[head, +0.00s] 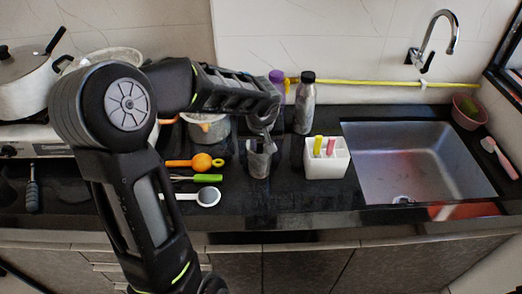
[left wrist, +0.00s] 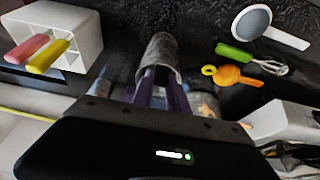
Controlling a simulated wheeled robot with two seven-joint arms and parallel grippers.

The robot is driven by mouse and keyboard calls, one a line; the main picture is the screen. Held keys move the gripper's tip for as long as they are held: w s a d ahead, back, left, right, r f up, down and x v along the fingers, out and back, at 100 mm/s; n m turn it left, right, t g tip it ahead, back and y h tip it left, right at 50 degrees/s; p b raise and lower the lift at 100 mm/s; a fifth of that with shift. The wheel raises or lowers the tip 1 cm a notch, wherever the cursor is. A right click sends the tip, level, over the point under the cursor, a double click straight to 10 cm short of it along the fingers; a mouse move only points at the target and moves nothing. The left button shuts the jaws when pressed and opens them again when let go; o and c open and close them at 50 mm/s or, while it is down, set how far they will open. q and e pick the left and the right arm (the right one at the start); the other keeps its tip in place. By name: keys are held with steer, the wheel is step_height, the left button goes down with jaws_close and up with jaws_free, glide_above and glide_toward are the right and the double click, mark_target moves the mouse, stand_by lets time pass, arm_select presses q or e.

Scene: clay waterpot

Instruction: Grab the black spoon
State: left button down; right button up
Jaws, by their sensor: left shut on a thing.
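My left gripper (head: 262,122) reaches over the counter from the left, pointing down. It is shut on a grey metal cup (head: 259,160), which stands upright between the orange utensil and the white holder. In the left wrist view, the cup (left wrist: 160,52) shows between the fingers. A dark, long-handled utensil (head: 33,190) lies at the far left of the counter, away from my gripper. It may be the black spoon, but its shape is too small to tell. My right gripper is not in view.
An orange utensil (head: 196,162), a green-handled whisk (head: 202,178) and a white round-headed utensil (head: 207,197) lie left of the cup. A white holder (head: 327,160), a bottle (head: 305,105) and the sink (head: 415,165) are to the right. Pots (head: 28,85) stand at the back left.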

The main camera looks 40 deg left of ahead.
arm_select(q)
step_height(320, 180, up, 10)
steer(key=shift+b, duration=0.45)
stand_by(0.5)
